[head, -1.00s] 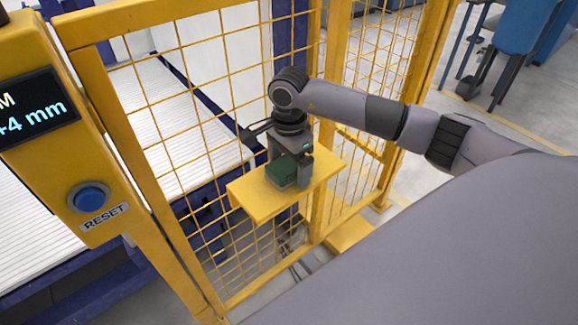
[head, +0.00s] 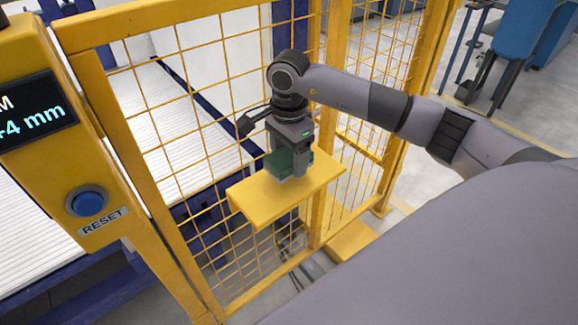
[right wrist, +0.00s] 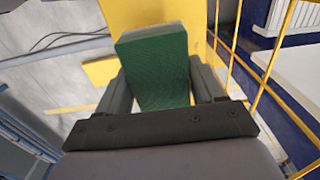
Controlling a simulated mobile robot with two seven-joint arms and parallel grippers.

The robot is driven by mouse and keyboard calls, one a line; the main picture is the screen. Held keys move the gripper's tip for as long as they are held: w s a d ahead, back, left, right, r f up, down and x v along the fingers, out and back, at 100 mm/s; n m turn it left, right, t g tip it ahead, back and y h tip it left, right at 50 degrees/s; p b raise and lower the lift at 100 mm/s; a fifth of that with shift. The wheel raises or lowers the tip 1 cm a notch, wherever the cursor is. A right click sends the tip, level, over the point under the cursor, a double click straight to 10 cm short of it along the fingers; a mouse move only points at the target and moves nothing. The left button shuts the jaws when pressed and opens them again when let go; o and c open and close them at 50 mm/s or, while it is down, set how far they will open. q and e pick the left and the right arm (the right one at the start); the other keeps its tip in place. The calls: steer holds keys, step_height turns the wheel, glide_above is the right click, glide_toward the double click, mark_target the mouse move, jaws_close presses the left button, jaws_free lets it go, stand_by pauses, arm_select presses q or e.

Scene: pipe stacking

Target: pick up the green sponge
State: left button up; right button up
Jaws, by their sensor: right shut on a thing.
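The green sponge (head: 281,163) is between the fingers of my right gripper (head: 291,168), over the yellow shelf (head: 262,200) on the fence. In the right wrist view the sponge (right wrist: 158,70) fills the space between the two dark fingers of the gripper (right wrist: 160,92), which are shut on it. Its far end is pale. The sponge looks lifted a little above the shelf, though the fingers hide part of it in the head view. My left gripper is not in view.
A yellow mesh fence (head: 215,130) stands directly behind the shelf. A yellow post with a display (head: 30,112) and a blue reset button (head: 88,203) is at the left. A white slatted conveyor (head: 175,110) lies beyond the fence. The shelf top is otherwise bare.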

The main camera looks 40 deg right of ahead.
mark_target(289, 155)
step_height(289, 155, up, 16)
steer(key=shift+r, duration=0.1)
steer(key=o, duration=0.3)
steer(key=shift+c, duration=1.1)
